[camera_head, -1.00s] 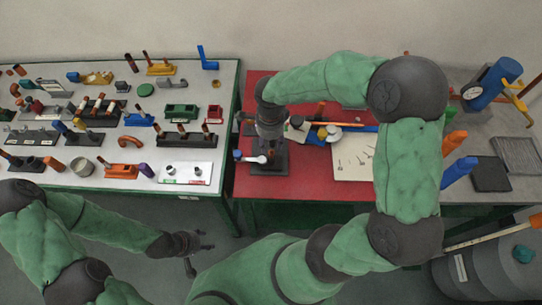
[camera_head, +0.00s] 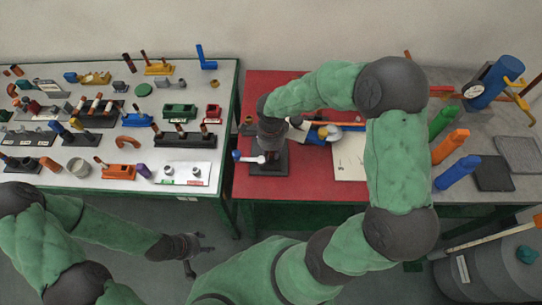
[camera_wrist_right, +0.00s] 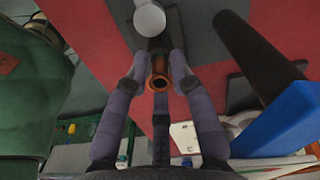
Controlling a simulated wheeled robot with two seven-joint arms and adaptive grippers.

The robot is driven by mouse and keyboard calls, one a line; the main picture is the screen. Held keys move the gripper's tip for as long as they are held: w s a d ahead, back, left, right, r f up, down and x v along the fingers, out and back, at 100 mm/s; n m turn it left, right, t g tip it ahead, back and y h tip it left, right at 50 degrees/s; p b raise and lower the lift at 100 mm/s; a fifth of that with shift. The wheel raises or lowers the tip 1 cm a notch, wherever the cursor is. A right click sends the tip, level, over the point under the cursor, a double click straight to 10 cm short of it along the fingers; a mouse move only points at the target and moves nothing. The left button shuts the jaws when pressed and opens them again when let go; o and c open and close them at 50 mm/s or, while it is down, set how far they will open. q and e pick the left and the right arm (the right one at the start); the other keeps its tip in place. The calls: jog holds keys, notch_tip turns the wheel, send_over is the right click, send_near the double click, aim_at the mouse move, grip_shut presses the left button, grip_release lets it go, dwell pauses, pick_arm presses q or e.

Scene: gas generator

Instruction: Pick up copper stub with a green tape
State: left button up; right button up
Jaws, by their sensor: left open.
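In the right wrist view a copper-coloured tube end (camera_wrist_right: 160,82) shows as a ring between the fingertips of my right gripper (camera_wrist_right: 158,72). The fingers surround it closely, but I cannot tell whether they press on it. In the head view my right gripper (camera_head: 272,143) points down over a dark stand (camera_head: 268,168) on the red mat, and the fingertips are hard to make out. My left gripper (camera_head: 196,252) is open and empty, low in front of the left table.
The left table (camera_head: 222,100) holds many stubs, blocks and holders. The red mat (camera_head: 262,90) also bears a blue-handled tool with a white ball (camera_head: 258,158) beside the stand. Green, orange and blue handles (camera_head: 450,146) stand on the right, near a blue cylinder (camera_head: 492,82) with a gauge.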

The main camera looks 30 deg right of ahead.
grip_shut()
